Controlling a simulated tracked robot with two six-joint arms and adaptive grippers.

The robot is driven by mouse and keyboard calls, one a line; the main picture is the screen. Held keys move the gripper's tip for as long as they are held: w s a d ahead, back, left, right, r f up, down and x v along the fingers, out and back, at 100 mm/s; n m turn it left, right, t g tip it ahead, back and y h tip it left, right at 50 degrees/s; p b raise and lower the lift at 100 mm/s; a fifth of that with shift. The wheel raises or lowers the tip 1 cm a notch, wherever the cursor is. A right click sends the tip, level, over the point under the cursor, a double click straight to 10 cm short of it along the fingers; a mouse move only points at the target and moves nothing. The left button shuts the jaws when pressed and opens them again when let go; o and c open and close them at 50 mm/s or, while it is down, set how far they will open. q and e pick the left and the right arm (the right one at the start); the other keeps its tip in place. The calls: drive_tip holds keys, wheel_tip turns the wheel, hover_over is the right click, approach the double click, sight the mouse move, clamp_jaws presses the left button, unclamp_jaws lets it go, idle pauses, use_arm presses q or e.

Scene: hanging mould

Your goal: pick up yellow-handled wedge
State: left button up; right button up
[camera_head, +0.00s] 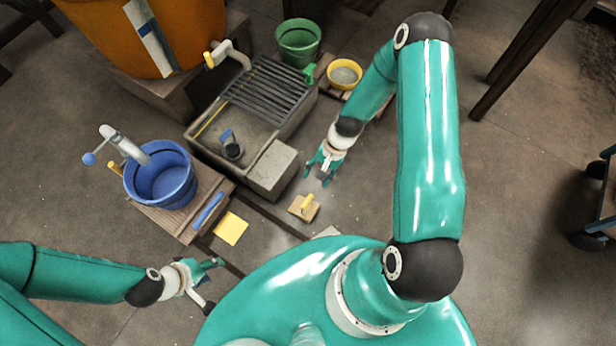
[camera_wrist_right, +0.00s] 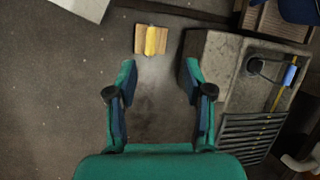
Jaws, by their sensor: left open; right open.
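The yellow-handled wedge, a small tan wooden block with a yellow handle on top (camera_head: 305,207), lies on the floor in front of the stone trough. In the right wrist view the wedge (camera_wrist_right: 151,40) is at the top centre, beyond the fingertips. My right gripper (camera_head: 325,168) is open and empty, above the floor on the trough's right side, apart from the wedge; its open fingers also show in the right wrist view (camera_wrist_right: 158,77). My left gripper (camera_head: 213,284) is open and empty at the lower left, well away from the wedge.
The stone trough (camera_head: 206,138) with a grate (camera_head: 266,90) stands left of my right gripper. A blue bucket (camera_head: 160,178) is on a wooden stand at left. A yellow sheet (camera_head: 230,228) lies nearby. A green bucket (camera_head: 298,42) and yellow bowl (camera_head: 344,73) stand behind. Floor right of the wedge is clear.

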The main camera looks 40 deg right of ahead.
drive_tip(key=shift+m, duration=0.9)
drive_tip(key=f+b, duration=0.2)
drive_tip(key=f, duration=0.3)
drive_tip(key=a+f+b, duration=0.1)
drive_tip(key=f+b, duration=0.1)
drive_tip(key=f, duration=0.3)
drive_tip(key=w+f+b, duration=0.1)
drive_tip(key=f+b, duration=0.2)
drive_tip(key=f, duration=0.3)
drive_tip(key=shift+a, duration=0.2)
drive_tip(key=b+x, duration=0.2)
drive_tip(key=x, duration=0.2)
drive_tip(key=shift+f+b, duration=0.15)
drive_tip(key=shift+b, duration=0.2)
drive_tip(key=shift+a+f, duration=0.15)
drive_tip(key=shift+f, duration=0.25)
use_arm(q)
wheel_tip(320, 180, down, 12)
use_arm(e)
clamp_jaws()
